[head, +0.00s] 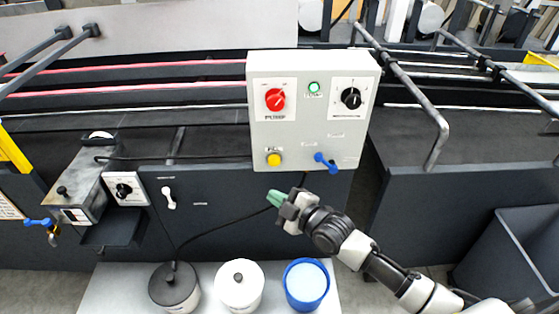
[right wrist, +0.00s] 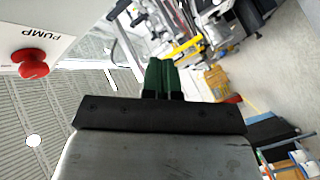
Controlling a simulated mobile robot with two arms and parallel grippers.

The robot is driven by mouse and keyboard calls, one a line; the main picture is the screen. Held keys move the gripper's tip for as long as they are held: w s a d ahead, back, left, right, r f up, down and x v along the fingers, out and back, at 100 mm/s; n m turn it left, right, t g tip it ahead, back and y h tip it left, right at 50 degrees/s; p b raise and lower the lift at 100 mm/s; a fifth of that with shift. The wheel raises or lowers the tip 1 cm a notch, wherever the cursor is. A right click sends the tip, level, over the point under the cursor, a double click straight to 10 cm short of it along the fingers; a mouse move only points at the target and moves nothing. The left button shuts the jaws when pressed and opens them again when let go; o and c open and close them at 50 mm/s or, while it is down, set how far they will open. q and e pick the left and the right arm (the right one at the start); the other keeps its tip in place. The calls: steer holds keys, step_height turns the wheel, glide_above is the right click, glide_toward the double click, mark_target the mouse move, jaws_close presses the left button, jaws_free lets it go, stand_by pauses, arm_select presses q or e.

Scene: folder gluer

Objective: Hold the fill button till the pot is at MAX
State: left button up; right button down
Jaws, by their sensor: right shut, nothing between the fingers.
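The yellow button (head: 273,159), with a small label above it that I cannot read for sure, sits at the lower left of a light grey control box (head: 300,130). My right gripper (head: 276,199) is below the box, its green fingers shut and empty, apart from the button. The fingers also show in the right wrist view (right wrist: 162,77). A grey metal pot (head: 82,190) with a black knob on top hangs at the left of the machine. A small white marked plate (head: 75,215) is on its front; I cannot read a level there. My left gripper is not in view.
The box also carries a red PUMP knob (head: 275,99), which shows in the right wrist view (right wrist: 33,64), a green button or lamp (head: 314,88), a black dial (head: 351,98) and a blue lever (head: 325,162). Black, white and blue containers (head: 240,288) stand below.

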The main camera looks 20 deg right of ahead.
mark_target(274, 161)
steer(key=shift+a, duration=0.1)
steer(key=w+d+b, duration=0.2)
steer(key=w+b, duration=0.5)
steer(key=w, duration=0.1)
steer(key=shift+w+d, duration=0.25)
steer(key=shift+d, duration=0.05)
steer(key=shift+b, duration=0.3)
stand_by(1.7)
steer(key=shift+w+d+b, duration=0.1)
steer(key=shift+w+b, duration=0.3)
steer(key=shift+w+d+b, duration=0.15)
steer(key=shift+w+b, duration=0.3)
steer(key=shift+b, duration=0.1)
stand_by(3.9)
